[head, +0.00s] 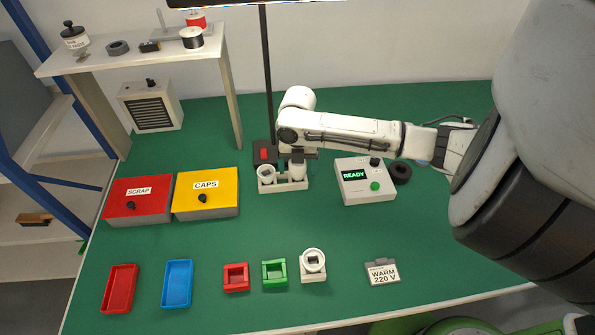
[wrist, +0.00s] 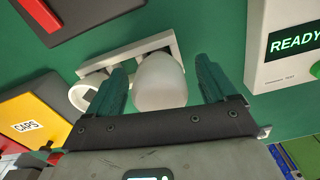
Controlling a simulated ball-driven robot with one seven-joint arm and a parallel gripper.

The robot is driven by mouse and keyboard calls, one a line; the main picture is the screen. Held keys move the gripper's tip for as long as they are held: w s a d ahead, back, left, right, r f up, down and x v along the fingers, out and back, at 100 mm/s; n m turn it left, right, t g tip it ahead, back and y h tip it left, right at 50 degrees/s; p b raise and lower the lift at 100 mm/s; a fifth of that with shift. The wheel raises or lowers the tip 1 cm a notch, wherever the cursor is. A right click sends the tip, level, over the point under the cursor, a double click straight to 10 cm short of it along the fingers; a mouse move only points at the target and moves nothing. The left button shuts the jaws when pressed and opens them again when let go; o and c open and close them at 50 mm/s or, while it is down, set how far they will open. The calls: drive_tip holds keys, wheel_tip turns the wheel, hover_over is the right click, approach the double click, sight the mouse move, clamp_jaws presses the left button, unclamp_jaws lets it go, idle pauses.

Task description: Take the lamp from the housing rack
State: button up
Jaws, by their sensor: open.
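The lamp (wrist: 160,82), a frosted white rounded body, stands in the white housing rack (wrist: 170,43). In the wrist view it sits between the two dark green fingers of my gripper (wrist: 161,72), with a visible gap on each side. My gripper is open. In the head view my gripper (head: 298,155) is over the right part of the housing rack (head: 284,185) and partly hides the lamp (head: 297,170). A white ring-shaped piece (head: 266,172) stands in the rack's left place; it also shows in the wrist view (wrist: 83,97).
A READY tester box (head: 365,182) stands close to the right of the rack. The yellow CAPS box (head: 206,205) and red SCRAP box (head: 136,208) stand left. Trays, small red and green holders and a white socket (head: 313,265) line the front. Green mat between is clear.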

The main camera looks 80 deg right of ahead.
drive_tip(key=shift+f, duration=0.85)
drive_tip(key=c, duration=1.1)
